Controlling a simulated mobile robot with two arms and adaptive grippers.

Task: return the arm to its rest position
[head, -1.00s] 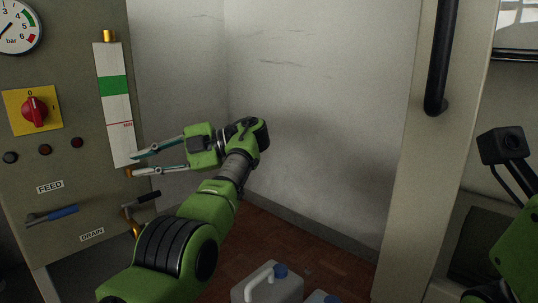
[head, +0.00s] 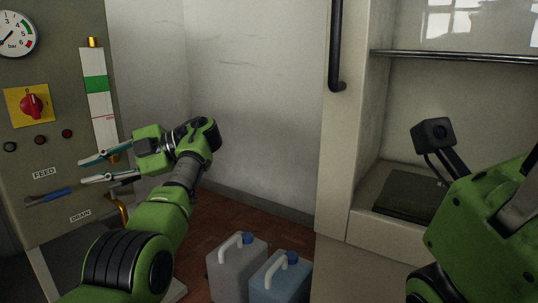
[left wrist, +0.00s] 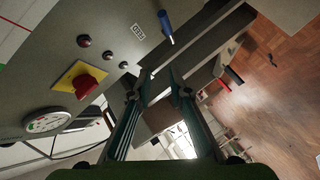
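My left arm is green and black and reaches up from the lower left in the head view. Its gripper (head: 84,171) points left, in front of the grey panel (head: 60,225). Its two fingers are apart with nothing between them. The left wrist view also shows the open fingers (left wrist: 160,80), with the panel's red knob, lamps and gauge beyond them to the left. Whether the fingers touch the panel I cannot tell; no contact shows. My right arm (head: 485,225) is at the right edge with a black camera on it; its gripper is out of view.
The panel carries a gauge (head: 17,33), a red knob (head: 32,104), a striped level strip (head: 97,90) and a blue-handled lever (head: 55,194). Two jugs, whitish (head: 226,271) and bluish (head: 268,284), stand on the floor. A cabinet with a black handle (head: 336,45) is at right.

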